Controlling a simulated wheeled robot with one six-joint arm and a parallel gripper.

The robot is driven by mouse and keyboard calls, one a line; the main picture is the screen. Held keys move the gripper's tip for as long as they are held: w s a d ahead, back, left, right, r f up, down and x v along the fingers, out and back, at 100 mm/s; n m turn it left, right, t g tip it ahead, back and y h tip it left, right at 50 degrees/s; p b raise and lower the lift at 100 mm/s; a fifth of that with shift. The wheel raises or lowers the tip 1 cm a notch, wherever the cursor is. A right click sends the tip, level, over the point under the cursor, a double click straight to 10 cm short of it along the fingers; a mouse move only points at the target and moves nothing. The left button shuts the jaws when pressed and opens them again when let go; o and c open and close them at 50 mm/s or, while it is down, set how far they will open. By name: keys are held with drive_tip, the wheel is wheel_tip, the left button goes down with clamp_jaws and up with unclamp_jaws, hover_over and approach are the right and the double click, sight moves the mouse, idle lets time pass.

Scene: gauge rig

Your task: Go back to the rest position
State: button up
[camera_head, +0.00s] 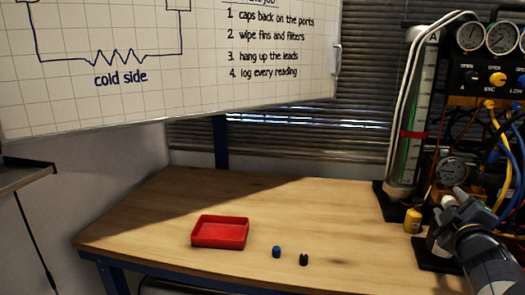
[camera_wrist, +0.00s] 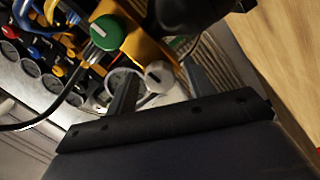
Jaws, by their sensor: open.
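My gripper (camera_head: 452,204) is at the right of the head view, in front of the gauge rig (camera_head: 455,120), with my arm coming in from the lower right. In the wrist view my gripper (camera_wrist: 160,76) has its two fingers apart. A round white knob-like part (camera_wrist: 158,77) shows between them, and I cannot tell how far beyond the fingers it lies. I see nothing held. A green round cap or knob (camera_wrist: 108,32) is close to the left finger in the picture.
A red tray (camera_head: 220,244) stands on the wooden bench (camera_head: 340,225). A blue cap (camera_head: 276,252) and a black cap (camera_head: 304,260) lie to its right. A yellow bottle-like item (camera_head: 413,220) stands near the rig. Hoses (camera_head: 503,150) hang close to my arm.

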drive_tip(key=p+v, duration=0.2)
drive_tip(key=v, duration=0.9)
drive_tip(key=shift+m, duration=0.3)
drive_tip(key=b+x, duration=0.1)
drive_tip(key=x, duration=1)
drive_tip(key=shift+w+r, duration=0.1)
drive_tip(key=shift+r, duration=0.1)
drive_tip(key=shift+m+p, duration=0.8)
drive_tip(key=shift+m, duration=0.1)
drive_tip(key=m+p, duration=0.5)
drive_tip(key=p, duration=0.1)
drive_tip(key=shift+m, duration=0.4)
drive_tip(key=m+p, duration=0.4)
drive_tip(key=p, duration=0.1)
drive_tip(key=m+p, duration=0.3)
drive_tip(key=p, duration=0.2)
drive_tip(key=shift+m+p, duration=0.3)
drive_tip(key=shift+m, duration=0.1)
drive_tip(key=shift+b+v, duration=0.65)
drive_tip(key=shift+v, duration=1.55)
drive_tip(key=shift+d+f, duration=0.1)
drive_tip(key=shift+f, duration=0.05)
